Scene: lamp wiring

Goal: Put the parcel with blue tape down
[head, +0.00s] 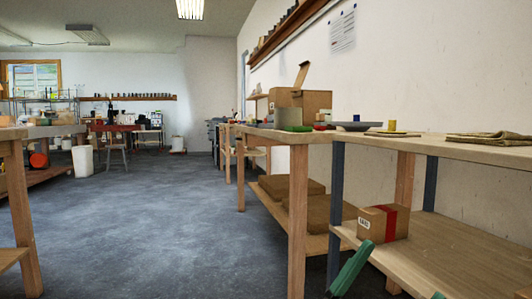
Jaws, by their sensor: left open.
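A small brown parcel (383,222) with red tape and a white label sits on the lower shelf of the near right bench. No parcel with blue tape can be made out. My left gripper (401,269) is at the bottom edge, just in front of that lower shelf and below the red-taped parcel. Its two green fingers are spread apart, with nothing visible between them; one finger is mostly cut off by the frame. My right gripper is out of view.
The lower shelf (455,255) is bare right of the parcel. The bench top (460,150) above carries a folded cloth (488,139) and a grey plate. Brown boxes (285,187) lie under the bench farther back. Bench legs stand close by; open floor (150,220) lies left.

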